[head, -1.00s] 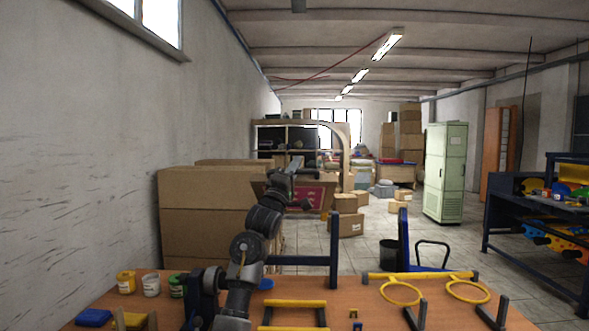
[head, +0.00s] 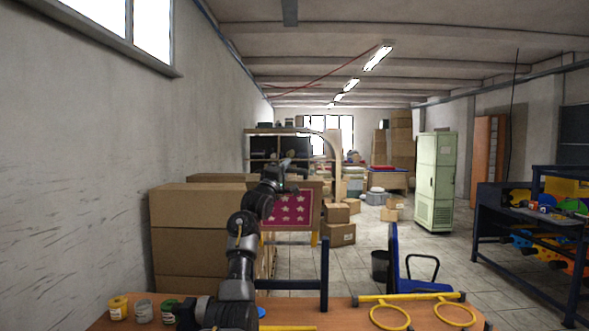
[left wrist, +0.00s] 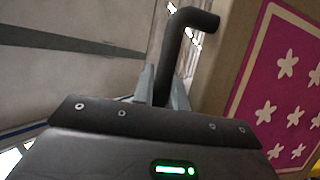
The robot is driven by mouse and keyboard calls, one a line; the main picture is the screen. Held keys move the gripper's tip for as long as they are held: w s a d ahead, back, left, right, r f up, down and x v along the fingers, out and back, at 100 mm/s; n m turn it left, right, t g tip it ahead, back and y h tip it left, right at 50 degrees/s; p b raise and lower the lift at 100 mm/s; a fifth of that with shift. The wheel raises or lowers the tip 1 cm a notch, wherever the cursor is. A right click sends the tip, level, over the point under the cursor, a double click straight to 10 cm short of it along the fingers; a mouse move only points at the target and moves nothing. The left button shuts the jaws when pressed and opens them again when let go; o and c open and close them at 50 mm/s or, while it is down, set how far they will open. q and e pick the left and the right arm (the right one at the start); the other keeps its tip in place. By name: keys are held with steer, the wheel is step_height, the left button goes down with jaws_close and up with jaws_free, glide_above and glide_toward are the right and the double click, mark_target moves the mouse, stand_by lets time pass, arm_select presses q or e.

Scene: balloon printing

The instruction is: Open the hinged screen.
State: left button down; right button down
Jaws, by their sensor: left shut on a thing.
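The hinged screen (head: 292,208) shows beyond the table in the head view. It is a magenta panel with white stars in a brown frame, standing steeply raised, partly hidden by my left arm. In the left wrist view the starred panel (left wrist: 287,88) fills the right side. A dark bent handle (left wrist: 196,18) rises between the fingers of my left gripper (left wrist: 160,90), which is shut on it. In the head view my left gripper (head: 285,182) is at the screen's upper left. My right gripper is not in view.
The table (head: 340,313) in front holds paint jars (head: 118,308) at left and a yellow frame with two rings (head: 408,300) at right. Large cardboard boxes (head: 195,240) stand by the left wall. A dark workbench (head: 535,222) stands at the right.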

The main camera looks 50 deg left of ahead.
arm_select(q)
steer(key=shift+f, duration=0.1)
steer(key=c, duration=1.7)
jaws_free()
steer(key=shift+c, duration=0.2)
steer(key=shift+o, duration=0.2)
steer(key=shift+w+a+f, duration=0.1)
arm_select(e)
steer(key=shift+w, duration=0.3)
